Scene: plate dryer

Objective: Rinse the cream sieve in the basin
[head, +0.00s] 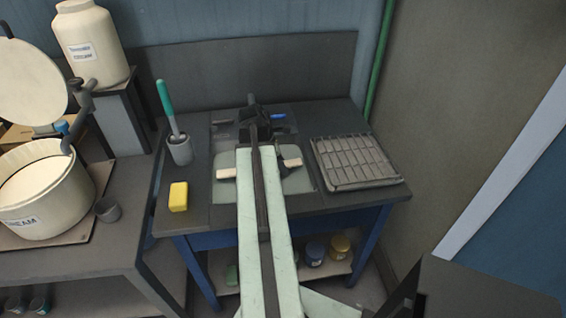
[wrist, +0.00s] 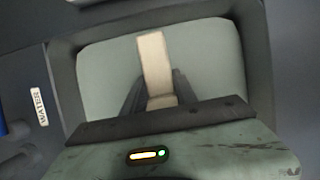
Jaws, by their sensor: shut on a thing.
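The basin (head: 305,184) is set into the dark counter, with a pale grey-green inside. It fills most of the wrist view (wrist: 215,62). My gripper (wrist: 156,88) is over the basin, its dark fingers closed on a cream bar of the sieve (wrist: 152,58). In the head view a cream piece (head: 292,162) shows on each side of my arm, above the basin. My arm hides the middle of it and the jaws there. I cannot see the sieve's mesh, nor tell whether it touches water.
A wire drying rack (head: 357,163) lies right of the basin. A green-handled brush stands in a grey cup (head: 179,150) at left, behind a yellow sponge (head: 179,197). A large cream pot (head: 42,190) and small cup (head: 108,210) stand on the left bench. A dark tap is behind the basin.

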